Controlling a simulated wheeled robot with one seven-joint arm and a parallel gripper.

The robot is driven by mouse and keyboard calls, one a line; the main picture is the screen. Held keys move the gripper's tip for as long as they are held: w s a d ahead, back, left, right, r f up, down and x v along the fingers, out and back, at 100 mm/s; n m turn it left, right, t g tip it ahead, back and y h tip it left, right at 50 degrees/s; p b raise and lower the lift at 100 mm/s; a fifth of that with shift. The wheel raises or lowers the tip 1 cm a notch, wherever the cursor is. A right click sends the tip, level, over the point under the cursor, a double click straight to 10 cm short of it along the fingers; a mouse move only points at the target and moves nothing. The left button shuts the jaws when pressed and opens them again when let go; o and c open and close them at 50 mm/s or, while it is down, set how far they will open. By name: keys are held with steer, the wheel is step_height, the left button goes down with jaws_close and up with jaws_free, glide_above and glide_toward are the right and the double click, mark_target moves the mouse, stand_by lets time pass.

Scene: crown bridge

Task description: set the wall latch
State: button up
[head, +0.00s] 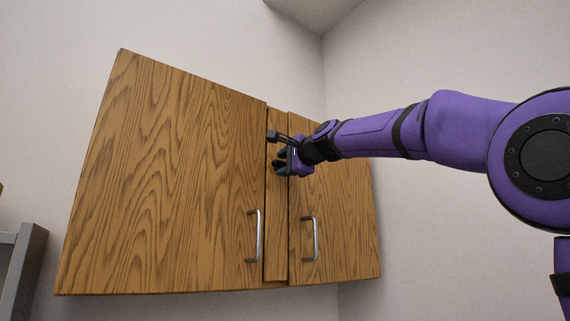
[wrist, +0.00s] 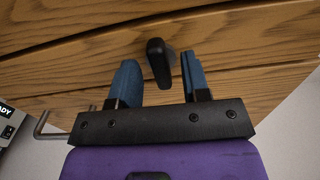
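The wall latch is a small black rounded lever (wrist: 158,62) on the wooden cabinet front in the wrist view. My gripper (wrist: 157,74) is open, with one blue finger on each side of the latch and a visible gap to both. I cannot tell how deep the latch sits between the fingers. In the head view my gripper (head: 280,160) is at the narrow strip between the two cabinet doors, and the latch cannot be made out behind it.
The wooden wall cabinet has a wide left door (head: 165,180) and a narrower right door (head: 345,220). Each has a metal bar handle, left (head: 258,235) and right (head: 314,240). A grey frame (head: 25,260) stands at lower left. A partly lettered device (wrist: 10,125) shows at the wrist view's left edge.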

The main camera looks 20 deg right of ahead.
steer(key=shift+s, duration=0.1)
steer(key=v, duration=1)
steer(key=shift+s, duration=0.3)
steer(key=shift+d, duration=0.1)
steer(key=s+d+f+n+g+h, duration=0.1)
steer(key=s+f+n+g, duration=0.3)
steer(key=s+f, duration=0.5)
steer(key=s+d+f+n+g+h, duration=0.1)
steer(key=s+f+n+g, duration=0.3)
steer(key=f, duration=1.9)
steer(key=s+d+f+n+g+h, duration=0.1)
steer(key=s+f+n+g+h, duration=0.2)
steer(key=s+f, duration=1.1)
step_height(320, 180, down, 2)
steer(key=n, duration=0.3)
steer(key=shift+d+n+g+h, duration=0.25)
steer(key=shift+n+g+h, duration=0.05)
steer(key=shift+g, duration=0.1)
